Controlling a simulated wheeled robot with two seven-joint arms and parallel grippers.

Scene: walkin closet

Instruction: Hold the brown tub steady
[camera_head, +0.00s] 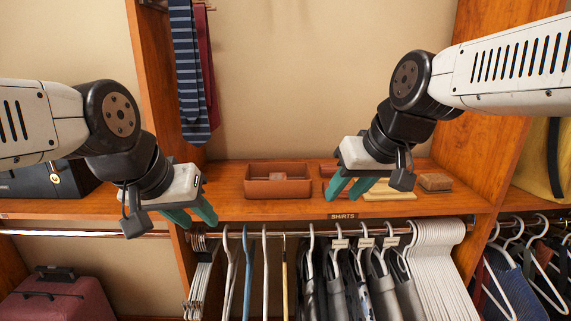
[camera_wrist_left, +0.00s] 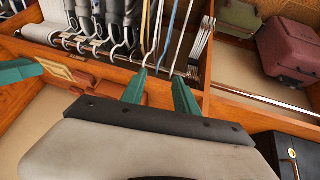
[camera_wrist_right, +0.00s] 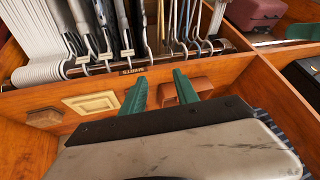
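The brown tub (camera_head: 278,189) is a low, open rectangular box on the wooden shelf, between my two grippers. It stands level, and something small and brown seems to lie inside. My left gripper (camera_head: 195,214) is to the left of the tub, near the shelf's front edge, fingers apart and empty. My right gripper (camera_head: 348,190) is to the right of the tub, also with fingers apart and empty. Neither gripper touches the tub. In the right wrist view the tub (camera_wrist_right: 205,83) shows partly behind the open fingers.
A pale shallow tray (camera_head: 390,195) and a small brown box (camera_head: 434,182) lie to the right on the shelf. Ties (camera_head: 190,75) hang behind. Hangers with clothes (camera_head: 355,270) hang from the rail below. A dark case (camera_head: 45,180) stands at the left.

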